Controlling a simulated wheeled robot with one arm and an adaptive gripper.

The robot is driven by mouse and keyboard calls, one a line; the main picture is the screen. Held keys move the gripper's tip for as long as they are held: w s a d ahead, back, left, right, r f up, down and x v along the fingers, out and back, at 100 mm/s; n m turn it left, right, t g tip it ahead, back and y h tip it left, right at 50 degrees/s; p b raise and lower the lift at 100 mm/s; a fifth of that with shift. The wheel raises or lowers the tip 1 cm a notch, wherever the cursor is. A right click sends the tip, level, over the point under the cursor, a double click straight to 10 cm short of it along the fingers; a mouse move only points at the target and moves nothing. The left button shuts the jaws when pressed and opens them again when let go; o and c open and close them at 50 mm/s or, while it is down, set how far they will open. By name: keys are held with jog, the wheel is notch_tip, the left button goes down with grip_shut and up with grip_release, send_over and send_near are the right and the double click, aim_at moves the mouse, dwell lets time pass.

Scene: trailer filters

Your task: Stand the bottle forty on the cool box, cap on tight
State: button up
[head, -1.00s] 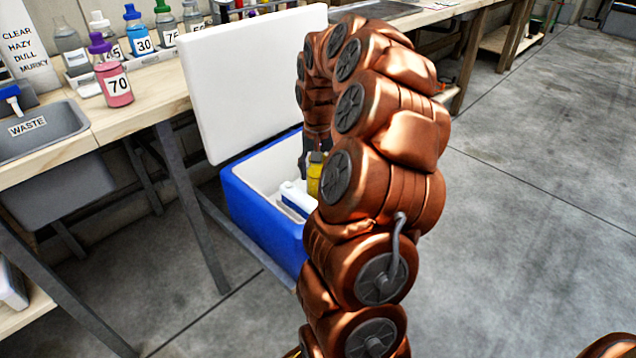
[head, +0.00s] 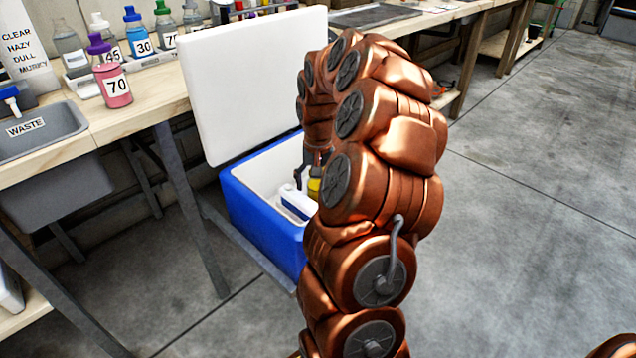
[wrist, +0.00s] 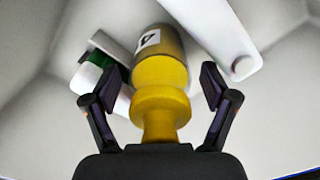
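The blue cool box (head: 262,215) stands open with its white lid (head: 255,80) raised. A yellow-capped bottle (wrist: 160,72) is inside it, its white label only partly visible with what looks like a 4. In the head view the bottle (head: 314,187) is mostly hidden by my arm. The yellow cap is on the bottle; how tight I cannot tell. My gripper (wrist: 162,82) is down in the box with a finger on each side of the yellow cap and neck. Gaps show between both fingers and the bottle. The gripper also shows in the head view (head: 303,178).
A white block (head: 297,200) lies in the box, and a green-and-white item (wrist: 92,72) is beside the bottle. The bench at left holds a pink bottle 70 (head: 113,85), a blue bottle 30 (head: 138,38) and a waste sink (head: 40,130). Floor at right is clear.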

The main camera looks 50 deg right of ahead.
dwell(0.3)
notch_tip(320, 180, up, 12)
jog(key=p, duration=0.3)
jog(key=shift+r+p, duration=0.2)
jog(key=shift+p, duration=0.1)
jog(key=s+a+n+g, duration=0.1)
jog(key=s+a+n, duration=0.2)
jog(key=a, duration=0.8)
jog(key=s+a+n, duration=0.3)
jog(key=a, duration=0.8)
jog(key=s+a+f+n+g, duration=0.1)
jog(key=s+a+f, duration=0.1)
jog(key=s+a, duration=0.3)
jog(key=s+a+f+n+g, duration=0.1)
jog(key=s+a, duration=0.4)
jog(key=s, duration=0.9)
jog(key=shift+s+a+f+n+g, duration=0.25)
jog(key=shift+a+f+n+g, duration=0.15)
jog(key=shift+f+n, duration=0.3)
